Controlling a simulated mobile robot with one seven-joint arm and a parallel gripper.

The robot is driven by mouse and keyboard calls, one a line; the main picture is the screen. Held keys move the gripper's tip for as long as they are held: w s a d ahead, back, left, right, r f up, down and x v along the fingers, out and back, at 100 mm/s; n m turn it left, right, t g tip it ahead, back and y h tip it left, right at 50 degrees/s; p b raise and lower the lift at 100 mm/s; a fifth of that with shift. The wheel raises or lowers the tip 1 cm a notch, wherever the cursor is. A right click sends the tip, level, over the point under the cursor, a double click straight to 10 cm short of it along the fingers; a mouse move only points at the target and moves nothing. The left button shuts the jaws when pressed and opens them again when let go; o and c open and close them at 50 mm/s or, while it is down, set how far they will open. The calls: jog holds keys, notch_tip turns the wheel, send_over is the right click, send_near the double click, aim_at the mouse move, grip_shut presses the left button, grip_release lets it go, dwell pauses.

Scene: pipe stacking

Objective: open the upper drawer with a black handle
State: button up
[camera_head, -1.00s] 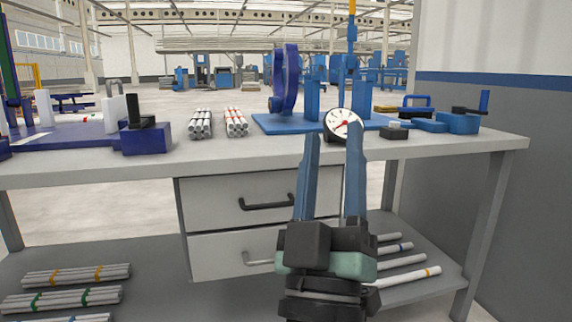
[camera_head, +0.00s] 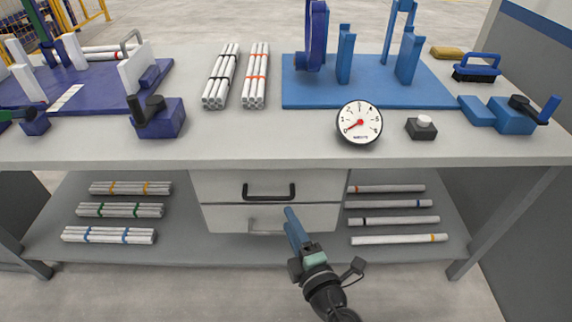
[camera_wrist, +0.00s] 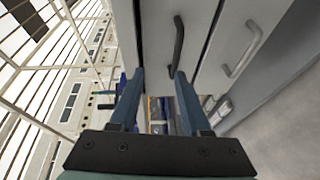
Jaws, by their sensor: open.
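The upper drawer (camera_head: 225,186) is under the tabletop, with its front level with the lower drawer's. Its black handle (camera_head: 268,196) is a horizontal bar; it also shows in the wrist view (camera_wrist: 178,44), rotated upright. My gripper (camera_head: 289,216) is open with long blue fingers and nothing between them. In the head view it appears just below the handle's right end, over the lower drawer (camera_head: 220,218). In the wrist view the fingers (camera_wrist: 159,71) are apart, and the handle lies beyond the right fingertip, not between them. The fingers partly hide the lower drawer's grey handle (camera_head: 254,228).
The bench top (camera_head: 230,148) overhangs the drawers. White pipes lie on the lower shelf at left (camera_head: 120,210) and right (camera_head: 392,221). A gauge (camera_head: 359,122) and a blue fixture (camera_head: 400,95) stand on top. Floor in front is clear.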

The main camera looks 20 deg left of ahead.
aim_at(269, 197)
jog(key=shift+n+g, duration=0.3)
jog(key=shift+g, duration=0.4)
jog(key=shift+s+f+b+x, duration=0.1)
jog(key=shift+f+b+x, duration=0.5)
jog(key=shift+x, duration=1.55)
jog(key=shift+s+f+b+x, duration=0.1)
jog(key=shift+b+x, duration=0.95)
jog(key=shift+x, duration=1.05)
jog(key=shift+s+f+b+x, duration=0.1)
jog(key=shift+f+b+x, duration=0.2)
jog(key=shift+b+x, duration=1.2)
jog(key=shift+w+a+f+p, duration=0.1)
jog(key=shift+w+a+p, duration=0.4)
jog(key=shift+p, duration=0.15)
grip_shut()
